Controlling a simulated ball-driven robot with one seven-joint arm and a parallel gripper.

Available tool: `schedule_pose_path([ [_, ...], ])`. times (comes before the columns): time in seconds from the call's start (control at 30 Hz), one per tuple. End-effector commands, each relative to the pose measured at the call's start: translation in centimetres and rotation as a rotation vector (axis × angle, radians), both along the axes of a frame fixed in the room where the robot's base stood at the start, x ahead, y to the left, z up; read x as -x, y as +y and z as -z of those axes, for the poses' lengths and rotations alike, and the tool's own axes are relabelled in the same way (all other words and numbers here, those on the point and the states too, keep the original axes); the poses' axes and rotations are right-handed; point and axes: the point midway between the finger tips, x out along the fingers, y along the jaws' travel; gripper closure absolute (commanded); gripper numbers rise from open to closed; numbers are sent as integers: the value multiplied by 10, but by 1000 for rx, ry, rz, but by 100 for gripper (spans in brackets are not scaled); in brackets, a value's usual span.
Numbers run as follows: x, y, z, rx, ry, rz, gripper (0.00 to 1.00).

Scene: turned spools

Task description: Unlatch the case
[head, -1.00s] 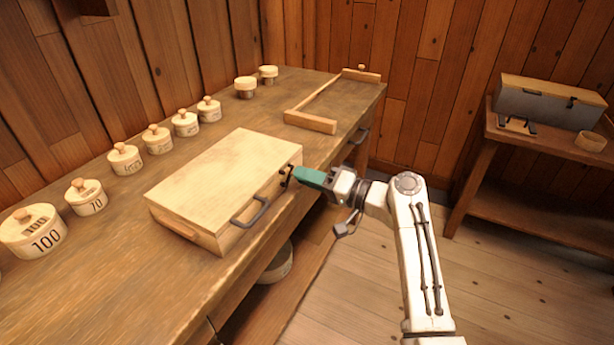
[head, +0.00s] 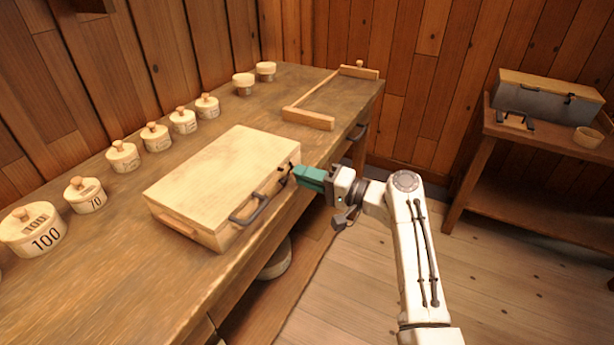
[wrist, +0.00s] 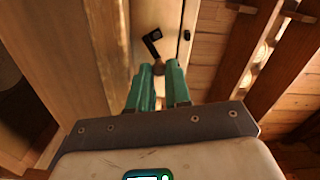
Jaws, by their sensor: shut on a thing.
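The case (head: 225,180) is a closed pale wooden box lying on the workbench, with a dark handle (head: 250,211) on its front side. A dark latch (head: 285,172) sits on that same side, near the right corner. My gripper (head: 298,175) has green fingers and reaches the latch from the right. In the wrist view the dark latch (wrist: 152,40) shows just beyond the fingertips of my gripper (wrist: 158,70). The fingers are shut on the latch's end, which is mostly hidden between them.
The workbench (head: 120,255) carries several lidded round canisters (head: 123,157) along the back and a wooden frame (head: 308,119) at the far end. A side table (head: 487,160) at right holds a grey case (head: 545,101) and a small bowl (head: 587,138). Open floor lies right of the bench.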

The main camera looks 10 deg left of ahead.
Motion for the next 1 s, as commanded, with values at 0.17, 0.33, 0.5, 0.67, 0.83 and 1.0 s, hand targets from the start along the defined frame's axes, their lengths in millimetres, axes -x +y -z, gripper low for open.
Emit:
schedule_pose_path([
  [0.17, -1, -1, 0, 1, -1, 3, 72],
  [0.33, 0, -1, 0, 1, -1, 2, 56],
  [0.5, 0, 0, 0, 0, -1, 1, 56],
  [0.67, 1, -6, 0, 0, -1, 2, 56],
  [0.83, 10, -30, 0, 0, -2, 5, 56],
  [1.0, 21, -62, 0, 0, -2, 5, 56],
])
